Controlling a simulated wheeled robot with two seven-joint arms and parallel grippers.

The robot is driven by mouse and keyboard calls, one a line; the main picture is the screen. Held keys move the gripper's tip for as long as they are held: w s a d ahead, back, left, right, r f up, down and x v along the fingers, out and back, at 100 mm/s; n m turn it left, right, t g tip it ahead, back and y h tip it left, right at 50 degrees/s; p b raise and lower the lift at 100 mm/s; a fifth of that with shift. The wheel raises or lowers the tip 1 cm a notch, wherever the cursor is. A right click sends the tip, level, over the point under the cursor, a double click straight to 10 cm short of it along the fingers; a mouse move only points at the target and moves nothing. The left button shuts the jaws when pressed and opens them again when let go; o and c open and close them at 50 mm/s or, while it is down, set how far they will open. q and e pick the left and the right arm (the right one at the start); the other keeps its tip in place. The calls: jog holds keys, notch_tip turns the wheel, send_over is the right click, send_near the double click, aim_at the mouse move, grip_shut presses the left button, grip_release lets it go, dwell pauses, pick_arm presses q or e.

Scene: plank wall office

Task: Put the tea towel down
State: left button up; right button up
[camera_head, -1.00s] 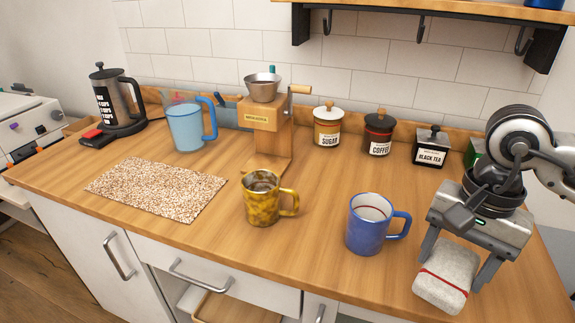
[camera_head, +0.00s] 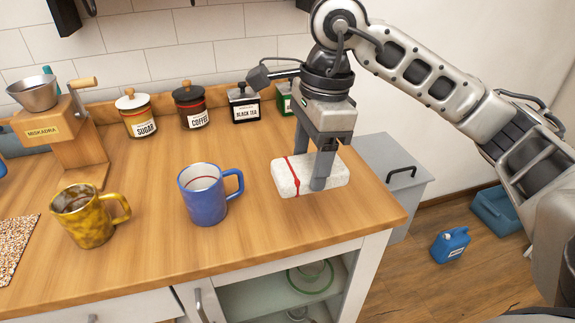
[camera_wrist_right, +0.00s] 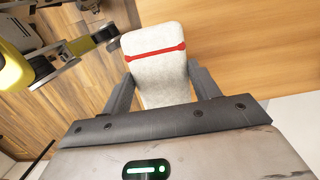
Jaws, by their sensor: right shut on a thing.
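The tea towel (camera_head: 333,173) is a folded white-grey bundle with a red band near its left end. My right gripper (camera_head: 321,168) comes down on it from above with its fingers on either side, shut on it. The towel is over the right end of the wooden counter, right of the blue mug; whether it touches the wood I cannot tell. In the right wrist view the towel (camera_wrist_right: 160,75) sits between the two fingers, its banded end pointing away. My left gripper is in neither view now.
A blue mug (camera_head: 204,194) and a yellow mottled mug (camera_head: 86,215) stand to the left on the counter (camera_head: 245,235). Sugar (camera_head: 138,116), coffee (camera_head: 191,107) and black tea (camera_head: 243,104) jars line the back. The counter ends just right of the towel.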

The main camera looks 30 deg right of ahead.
jog(key=w+d+f, duration=0.1)
jog(key=w+f, duration=0.1)
jog(key=w, duration=0.1)
jog(key=w+d+f+p, duration=0.1)
jog(key=w+d+f, duration=0.1)
jog(key=w+f, duration=0.1)
jog(key=w+d+f, duration=0.2)
jog(key=w+f, duration=0.1)
jog(key=shift+w+p, duration=0.1)
jog(key=shift+p, duration=0.25)
jog(key=shift+w+d+f, duration=0.2)
jog(key=shift+w+f, duration=0.1)
jog(key=shift+f, duration=0.1)
notch_tip(320, 180, down, 2)
jog(key=shift+f+p, duration=0.1)
jog(key=shift+p, duration=0.4)
jog(key=shift+f, duration=0.6)
jog(key=o, duration=0.9)
jog(key=shift+o, duration=0.2)
jog(key=shift+r, duration=0.2)
pick_arm(q)
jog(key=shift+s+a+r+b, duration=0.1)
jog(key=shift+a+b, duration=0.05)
jog(key=shift+b, duration=0.6)
pick_arm(e)
notch_tip(320, 180, up, 12)
jog(key=d, duration=0.1)
jog(key=shift+s+d, duration=0.15)
jog(key=shift+d, duration=0.05)
